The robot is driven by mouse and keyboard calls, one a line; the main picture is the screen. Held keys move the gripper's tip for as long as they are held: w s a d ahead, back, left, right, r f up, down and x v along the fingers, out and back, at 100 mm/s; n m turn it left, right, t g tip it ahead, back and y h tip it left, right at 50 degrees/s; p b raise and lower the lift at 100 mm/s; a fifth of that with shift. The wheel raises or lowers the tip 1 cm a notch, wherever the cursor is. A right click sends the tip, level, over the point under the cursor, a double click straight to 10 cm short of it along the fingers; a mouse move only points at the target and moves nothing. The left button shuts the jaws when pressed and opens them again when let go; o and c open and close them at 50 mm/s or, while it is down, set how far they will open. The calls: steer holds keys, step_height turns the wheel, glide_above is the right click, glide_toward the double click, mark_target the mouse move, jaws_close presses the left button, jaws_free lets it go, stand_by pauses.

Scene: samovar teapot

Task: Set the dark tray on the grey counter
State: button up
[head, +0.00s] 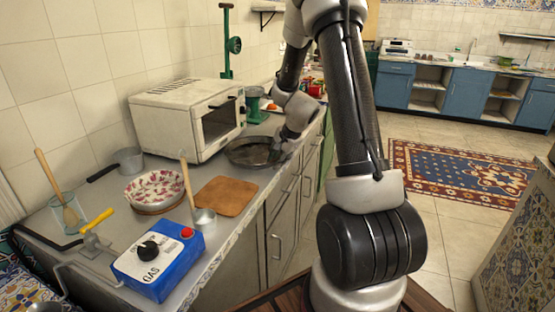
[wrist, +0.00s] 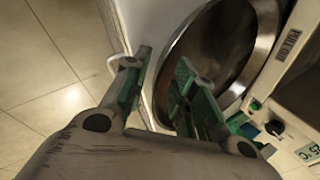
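The dark tray (head: 250,152) is round and shallow, with a dark inside. In the head view it lies at the grey counter's front edge, just right of the microwave. In the wrist view the tray (wrist: 222,45) shows a shiny metal rim. My gripper (head: 276,150) is at the tray's right side. In the wrist view its two green-and-grey fingers (wrist: 160,82) stand apart, one outside the rim and one over the inside. I cannot tell whether they touch the rim, or whether the tray rests fully on the counter (head: 222,228).
A white microwave (head: 187,115) stands close behind the tray. A green scale (head: 254,103) stands beyond the tray.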

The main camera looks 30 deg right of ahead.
steer(key=s+a+r+n, duration=0.2)
steer(key=s+r, duration=0.4)
steer(key=r, duration=0.3)
steer(key=s+a+r+n, duration=0.2)
steer(key=s+r+n, duration=0.1)
steer(key=s+r, duration=0.4)
steer(key=s+a+r+n, duration=0.1)
steer(key=s+r+n, duration=0.1)
steer(key=s, duration=0.4)
steer(key=s+a+r+n, duration=0.1)
steer(key=s+r+n, duration=0.1)
steer(key=s+n, duration=0.3)
steer(key=s+a+r+n+g+h, duration=0.1)
steer(key=s+a+r+n, duration=0.1)
steer(key=s, duration=0.6)
steer(key=shift+s+r+n, duration=0.25)
steer(key=shift+r+n, duration=0.25)
steer(key=shift+n, duration=0.3)
steer(key=shift+a, duration=0.1)
